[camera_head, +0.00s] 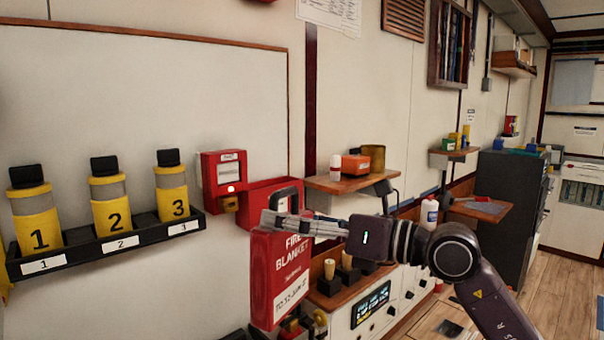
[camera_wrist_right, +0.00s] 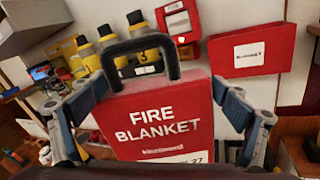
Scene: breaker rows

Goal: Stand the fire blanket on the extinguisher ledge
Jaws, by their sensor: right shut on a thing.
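The fire blanket (camera_head: 278,280) is a red box with white lettering and a black handle on top. My right gripper (camera_head: 280,222) is shut on it and holds it upright in front of the wall. In the right wrist view the blanket (camera_wrist_right: 160,118) sits between the two fingers, its handle rising above them. I cannot tell which surface is the extinguisher ledge. A black rack (camera_head: 106,247) on the wall at left holds yellow bottles numbered 1, 2 and 3. My left gripper is not in view.
A red wall box (camera_head: 224,182) with a lit lamp is right of the rack. Beside it is a red wall panel (camera_wrist_right: 250,50), labelled in the right wrist view. A wooden shelf (camera_head: 350,184) holds an orange box. Below are a wooden counter and control panel (camera_head: 371,303).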

